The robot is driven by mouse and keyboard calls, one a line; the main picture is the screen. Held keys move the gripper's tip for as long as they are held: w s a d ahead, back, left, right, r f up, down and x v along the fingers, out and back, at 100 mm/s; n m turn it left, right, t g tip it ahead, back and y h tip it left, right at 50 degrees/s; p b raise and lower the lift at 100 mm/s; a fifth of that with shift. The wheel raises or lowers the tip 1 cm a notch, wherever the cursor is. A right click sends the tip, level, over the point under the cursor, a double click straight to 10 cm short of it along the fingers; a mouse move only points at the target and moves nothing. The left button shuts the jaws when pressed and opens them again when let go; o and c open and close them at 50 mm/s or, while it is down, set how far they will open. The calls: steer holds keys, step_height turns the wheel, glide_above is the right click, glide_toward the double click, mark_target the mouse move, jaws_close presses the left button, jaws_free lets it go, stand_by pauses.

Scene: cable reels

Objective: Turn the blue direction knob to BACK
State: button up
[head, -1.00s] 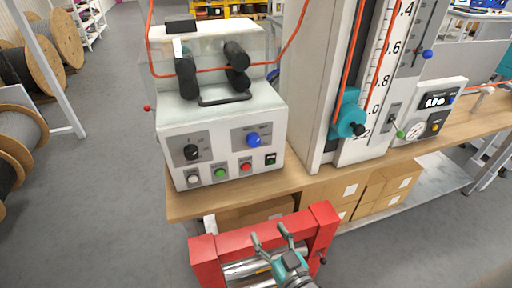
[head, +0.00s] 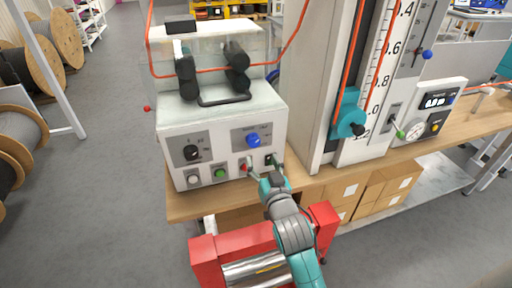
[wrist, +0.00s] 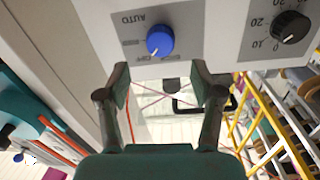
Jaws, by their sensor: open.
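The blue direction knob (head: 253,140) sits on a grey plate at the upper right of the white machine's front panel. In the wrist view the blue knob (wrist: 160,41) shows upside down with a pale pointer mark, near lettering including AUTO, OFF and a partly legible word. My gripper (head: 263,163) is in front of the panel, just below and right of the knob, near the red button. In the wrist view my gripper (wrist: 162,80) is open and empty, its fingers apart, with the knob beyond the fingertips. I see no contact with the knob.
A black knob (head: 191,153) is on the panel's left. White, green (head: 220,173) and red (head: 244,167) buttons and a black switch line the bottom. A tall white measuring column (head: 318,90) stands close on the right. A red roller frame (head: 222,250) stands below.

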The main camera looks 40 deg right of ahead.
mark_target(255, 144)
steer(key=shift+x, duration=3.55)
steer(key=c, duration=1.1)
steer(key=shift+c, duration=0.2)
steer(key=shift+n, duration=0.4)
steer(key=n, duration=0.3)
steer(key=shift+d+n, duration=0.1)
steer(key=shift+n, duration=0.2)
steer(key=shift+s+n, duration=0.1)
steer(key=shift+n, duration=2.2)
